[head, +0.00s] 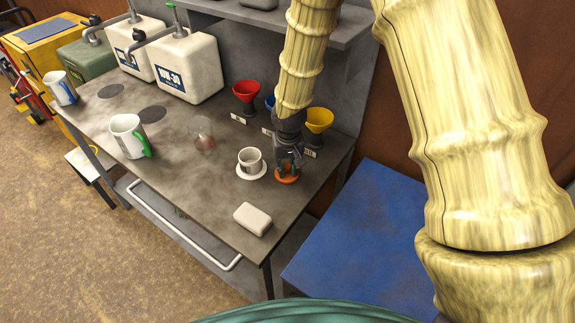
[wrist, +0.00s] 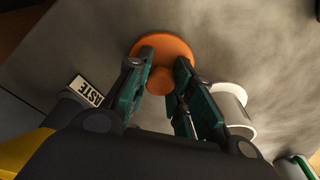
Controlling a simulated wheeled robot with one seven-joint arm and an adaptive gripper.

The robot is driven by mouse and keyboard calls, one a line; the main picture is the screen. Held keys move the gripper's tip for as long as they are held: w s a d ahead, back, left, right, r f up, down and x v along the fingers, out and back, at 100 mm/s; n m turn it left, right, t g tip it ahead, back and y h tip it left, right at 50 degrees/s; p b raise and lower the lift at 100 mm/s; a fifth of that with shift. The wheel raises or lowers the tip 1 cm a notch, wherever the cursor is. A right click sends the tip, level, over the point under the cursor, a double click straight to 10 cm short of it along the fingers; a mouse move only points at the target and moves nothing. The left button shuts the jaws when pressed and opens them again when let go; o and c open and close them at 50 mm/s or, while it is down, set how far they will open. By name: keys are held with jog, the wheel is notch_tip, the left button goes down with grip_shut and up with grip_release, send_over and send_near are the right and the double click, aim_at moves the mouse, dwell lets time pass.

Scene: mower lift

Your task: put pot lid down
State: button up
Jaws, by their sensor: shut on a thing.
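The pot lid is a small round orange disc with a knob. It shows in the head view (head: 287,179) near the right end of the grey workbench (head: 185,190), and in the wrist view (wrist: 160,47). My gripper (head: 289,163) points down over it, and in the wrist view its fingers (wrist: 160,78) are shut on the knob. The lid is at or just above the bench top; I cannot tell whether it touches.
Red (head: 246,90) and yellow (head: 319,120) funnels stand behind, with a label reading "ASTE" (wrist: 88,91) partly visible. A clear glass (head: 202,133), a white jug (head: 128,136) and a pale block (head: 253,218) are on the bench. Bare bench lies between the lid and the block.

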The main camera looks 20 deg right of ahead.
aim_at(288, 177)
jog(key=shift+f, duration=0.15)
jog(key=o, duration=1)
jog(key=shift+w, duration=0.1)
jog(key=shift+s+a+r+b, duration=0.1)
jog(key=shift+s+r+b, duration=0.3)
jog(key=shift+r, duration=1.65)
jog(key=shift+s+r+b, duration=0.2)
jog(key=shift+r+b, duration=0.35)
jog(key=shift+r, duration=1.45)
jog(key=shift+s+a+r+b, duration=0.1)
jog(key=shift+s+r+b, duration=0.3)
jog(key=shift+r, duration=1.65)
jog(key=shift+w, duration=0.1)
